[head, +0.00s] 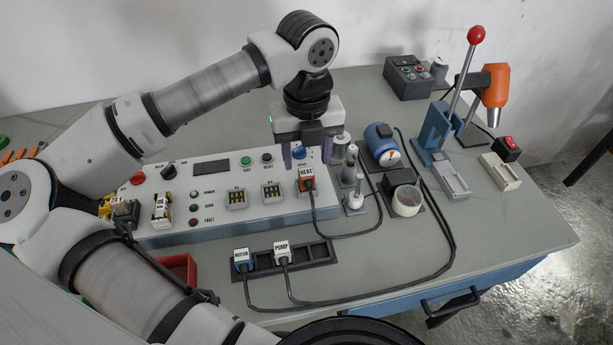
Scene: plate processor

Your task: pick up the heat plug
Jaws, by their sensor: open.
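The heat plug (307,182) is red with a white "HEAT" label. It sits upright at the right end of the control panel (190,233), and a black cable runs down from it. My gripper (302,160) points down just above and behind the heat plug in the picture. Its two purple fingers are apart with nothing held between them. They look clear of the plug, but the exact gap in depth cannot be told. A blue knob shows between the fingers.
The motor plug (241,260) and pump plug (282,253) stand in a black rack (318,252) in front of the panel. Grey cylinders (355,200) and a blue motor (381,142) stand close on the right. A lever press (436,130) is farther right. Cables cross the table front.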

